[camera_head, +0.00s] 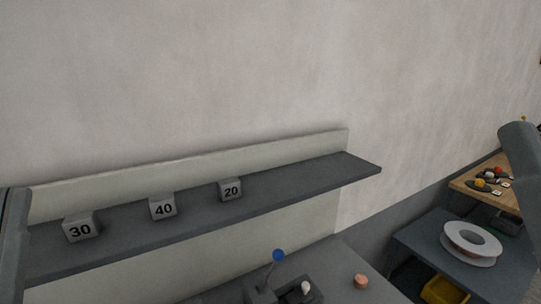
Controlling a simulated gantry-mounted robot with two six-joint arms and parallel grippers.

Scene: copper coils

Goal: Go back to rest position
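Neither of my grippers shows in the head view. A grey rounded part at the right edge and a grey upright part at the left edge look like pieces of my arms, but no fingers are visible on them. A small copper-coloured coil (361,282) stands on the grey table (345,252) at the bottom, with nothing touching it.
A dark device (262,294) with a blue ball (278,255) stands below. A white spool (471,243) and a yellow bin (444,290) are at right.

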